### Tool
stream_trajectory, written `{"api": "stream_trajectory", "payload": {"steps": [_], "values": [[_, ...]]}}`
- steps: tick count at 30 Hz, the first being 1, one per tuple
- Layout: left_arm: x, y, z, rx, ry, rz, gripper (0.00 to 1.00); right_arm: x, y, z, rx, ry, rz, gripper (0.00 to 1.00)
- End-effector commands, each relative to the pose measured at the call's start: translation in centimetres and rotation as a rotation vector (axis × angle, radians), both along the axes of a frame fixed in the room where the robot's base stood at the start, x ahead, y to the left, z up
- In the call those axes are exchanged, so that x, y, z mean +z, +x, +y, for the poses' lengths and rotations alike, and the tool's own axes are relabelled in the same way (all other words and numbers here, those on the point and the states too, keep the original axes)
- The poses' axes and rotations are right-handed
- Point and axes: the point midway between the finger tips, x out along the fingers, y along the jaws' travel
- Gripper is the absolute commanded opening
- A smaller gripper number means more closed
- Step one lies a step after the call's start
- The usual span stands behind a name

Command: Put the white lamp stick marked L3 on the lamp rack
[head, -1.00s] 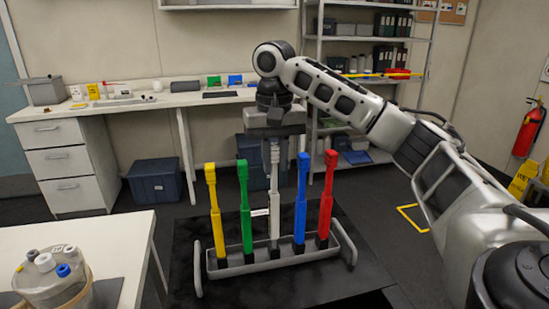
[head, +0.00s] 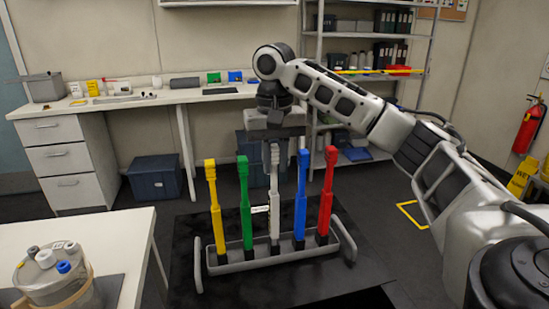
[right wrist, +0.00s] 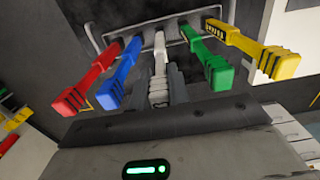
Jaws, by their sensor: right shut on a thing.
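The white lamp stick (head: 274,200) stands upright in the middle position of the grey lamp rack (head: 230,267), between the green and blue sticks. Its lower end is at a dark socket on the rack. My right gripper (head: 273,145) is above the rack and shut on the stick's top. In the right wrist view the white stick (right wrist: 159,65) runs from the jaws to the rack (right wrist: 135,32). I cannot read the L3 mark. My left gripper is in neither view.
Yellow (head: 216,210), green (head: 244,205), blue (head: 301,200) and red (head: 326,195) sticks stand in the rack, close on both sides of the white one. A lidded vessel (head: 55,275) stands on the white table at the left. A bench (head: 150,98) is behind.

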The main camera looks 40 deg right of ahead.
Motion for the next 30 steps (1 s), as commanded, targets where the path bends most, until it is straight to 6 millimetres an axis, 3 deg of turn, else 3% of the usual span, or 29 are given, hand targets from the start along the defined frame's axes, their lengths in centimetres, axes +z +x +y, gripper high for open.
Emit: {"api": "stream_trajectory", "payload": {"steps": [30], "values": [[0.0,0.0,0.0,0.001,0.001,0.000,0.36,-1.0,0.0,0.0,0.000,0.000,0.001,0.00]]}}
